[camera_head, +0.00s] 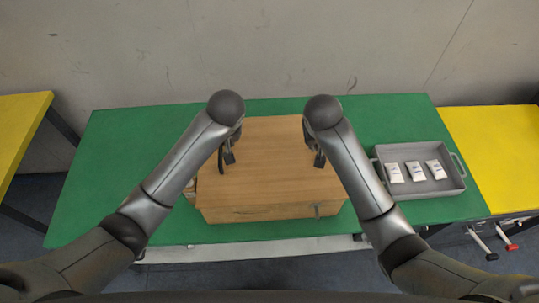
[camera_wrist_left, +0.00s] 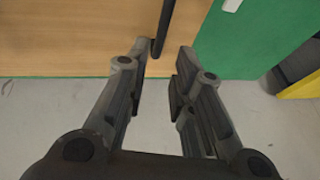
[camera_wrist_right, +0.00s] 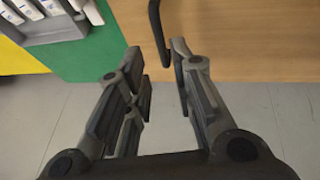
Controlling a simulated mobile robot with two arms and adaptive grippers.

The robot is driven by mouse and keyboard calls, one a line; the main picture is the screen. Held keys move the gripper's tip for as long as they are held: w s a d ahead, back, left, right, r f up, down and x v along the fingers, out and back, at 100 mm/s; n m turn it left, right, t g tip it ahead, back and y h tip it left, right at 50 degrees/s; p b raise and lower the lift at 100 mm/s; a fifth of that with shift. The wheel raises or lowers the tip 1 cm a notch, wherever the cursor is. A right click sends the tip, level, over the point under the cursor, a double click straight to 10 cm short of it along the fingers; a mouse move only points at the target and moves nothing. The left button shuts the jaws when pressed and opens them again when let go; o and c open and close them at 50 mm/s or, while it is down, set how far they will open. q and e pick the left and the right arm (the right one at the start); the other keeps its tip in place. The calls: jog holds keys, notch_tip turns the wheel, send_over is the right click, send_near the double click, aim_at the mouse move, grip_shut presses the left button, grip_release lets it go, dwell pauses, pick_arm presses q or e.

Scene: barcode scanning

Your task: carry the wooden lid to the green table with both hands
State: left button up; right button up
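The wooden lid (camera_head: 268,160) is the flat top of a wooden box on the green table (camera_head: 110,170). Dark handles stand at its left and right sides. The left one shows in the left wrist view (camera_wrist_left: 162,28), the right one in the right wrist view (camera_wrist_right: 157,28). My left gripper (camera_head: 228,155) is over the lid's left part, its fingers apart, close to the left handle. My right gripper (camera_head: 317,155) is over the right part, also open, with the right handle seen between its fingertips. I cannot tell whether either gripper touches a handle.
A grey tray (camera_head: 425,190) with 3 white packets (camera_head: 414,171) stands on the green table to the right of the box. Yellow tables stand at the left (camera_head: 18,120) and right (camera_head: 500,150). The green table's left part is clear. A wall is behind.

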aim_at(221, 147)
dwell(0.3)
